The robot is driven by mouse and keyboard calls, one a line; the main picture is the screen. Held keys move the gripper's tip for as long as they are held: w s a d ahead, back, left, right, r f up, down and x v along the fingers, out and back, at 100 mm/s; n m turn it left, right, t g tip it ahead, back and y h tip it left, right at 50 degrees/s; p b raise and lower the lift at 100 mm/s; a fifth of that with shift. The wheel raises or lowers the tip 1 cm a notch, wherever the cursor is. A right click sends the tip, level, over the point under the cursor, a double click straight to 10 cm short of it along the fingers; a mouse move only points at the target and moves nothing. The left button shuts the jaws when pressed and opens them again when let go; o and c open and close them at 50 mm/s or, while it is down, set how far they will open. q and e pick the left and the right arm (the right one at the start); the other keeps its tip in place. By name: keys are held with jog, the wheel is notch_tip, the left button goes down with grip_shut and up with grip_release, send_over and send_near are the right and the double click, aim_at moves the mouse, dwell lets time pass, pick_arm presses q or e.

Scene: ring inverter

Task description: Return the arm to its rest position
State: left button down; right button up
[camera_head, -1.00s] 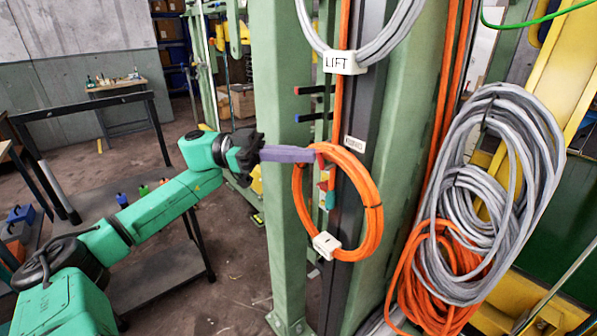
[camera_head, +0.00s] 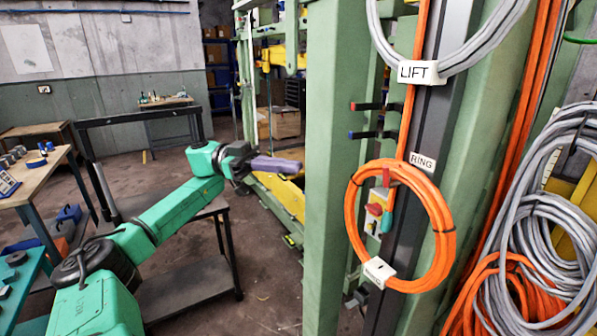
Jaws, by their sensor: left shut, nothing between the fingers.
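My left arm comes in from the lower left, green with black joints. Its gripper (camera_head: 285,166), with purple fingers, is shut and empty. It points right, in front of the green frame and to the left of the green post (camera_head: 334,190), apart from the orange cable coil. The ring switch box (camera_head: 377,210), with a red knob and a green part, sits inside the orange coil (camera_head: 443,232) under the "RING" label (camera_head: 423,162). My right gripper is out of view.
A grey cable coil with a "LIFT" tag (camera_head: 418,72) hangs above. More grey cables (camera_head: 535,225) hang at the right. A dark table (camera_head: 185,285) stands below my left arm, and a workbench (camera_head: 42,180) with tools stands at the left. Bare floor (camera_head: 265,290) lies between table and post.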

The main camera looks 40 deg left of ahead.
pick_arm(q)
jog(key=w+a+f+n+t+y, duration=0.5)
jog(key=a+f+n+t, duration=0.1)
jog(key=f, duration=0.5)
jog(key=w+a+f+n+t+y, duration=0.45)
jog(key=a+f+t, duration=0.2)
jog(key=f, duration=0.45)
jog(key=s+a+f+n+g+y, duration=0.1)
jog(key=s+f+n+y, duration=0.2)
jog(key=f, duration=0.8)
jog(key=s+a+f+n+g+y, duration=0.15)
jog(key=f+y, duration=0.35)
jog(key=f, duration=0.7)
jog(key=s+d+f+n+g+y, duration=0.1)
jog(key=s+d+f+g, duration=0.35)
jog(key=s+f, duration=0.55)
jog(key=s+d+f+g+y, duration=0.1)
jog(key=s+d+f+g, duration=0.35)
jog(key=f, duration=0.95)
jog(key=s+d+f+g, duration=0.1)
jog(key=s+d+f, duration=0.2)
jog(key=s+d, duration=0.2)
jog(key=s+d+f+m+g+h, duration=0.1)
jog(key=s+d+f+g, duration=0.1)
jog(key=s+d, duration=0.3)
jog(key=s+d+f+m+g, duration=0.1)
jog(key=s+d+f, duration=0.4)
jog(key=s, duration=0.5)
jog(key=shift+d+g, duration=0.6)
